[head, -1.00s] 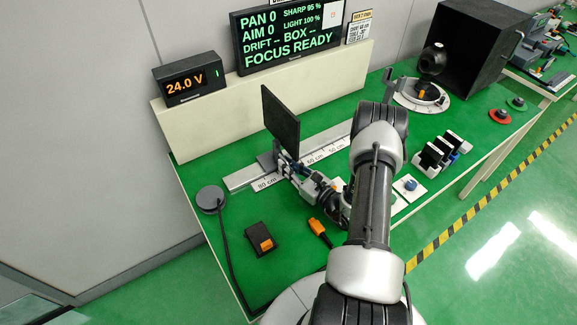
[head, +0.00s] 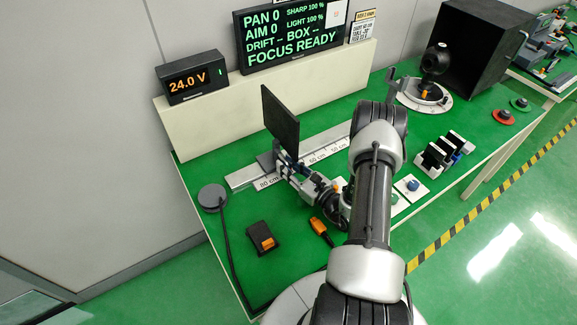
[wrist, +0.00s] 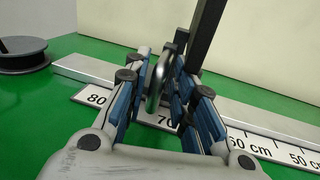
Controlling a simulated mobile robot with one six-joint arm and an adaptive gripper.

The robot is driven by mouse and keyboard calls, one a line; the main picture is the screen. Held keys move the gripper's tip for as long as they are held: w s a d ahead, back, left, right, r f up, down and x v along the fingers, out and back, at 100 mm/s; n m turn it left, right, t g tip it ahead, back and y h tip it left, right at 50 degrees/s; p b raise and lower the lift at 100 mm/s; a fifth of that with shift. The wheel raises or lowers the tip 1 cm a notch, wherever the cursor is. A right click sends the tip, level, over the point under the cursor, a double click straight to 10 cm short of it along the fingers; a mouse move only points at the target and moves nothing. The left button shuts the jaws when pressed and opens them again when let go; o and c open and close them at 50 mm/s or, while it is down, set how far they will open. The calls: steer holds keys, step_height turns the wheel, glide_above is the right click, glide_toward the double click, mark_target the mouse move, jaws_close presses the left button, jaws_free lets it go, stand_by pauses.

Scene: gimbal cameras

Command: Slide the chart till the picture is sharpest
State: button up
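The chart is a dark upright panel (head: 280,120) on a sliding mount on the grey scaled rail (head: 240,177). In the head view I see only its dark back or edge. In the wrist view its dark post (wrist: 205,35) rises beside a grey metal handle (wrist: 158,85), near the 70 mark. My gripper (wrist: 160,85) has its blue-padded fingers on either side of the handle, with visible space between them; it also shows in the head view (head: 287,165). Firm contact cannot be made out. The display (head: 292,32) reads SHARP 100 %, LIGHT 100 %, FOCUS READY.
A camera (head: 434,62) stands on a round dial base before a black box (head: 487,45) at the right. A 24.0 V meter (head: 192,77) stands on the cream ledge. A grey puck (head: 212,197) with a cable and an orange-black switch (head: 262,238) lie at the near left.

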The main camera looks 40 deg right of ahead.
steer(key=shift+o, duration=0.3)
steer(key=s, duration=0.4)
steer(key=s+d, duration=0.1)
steer(key=s, duration=0.7)
steer(key=shift+d, duration=0.3)
steer(key=shift+w, duration=0.1)
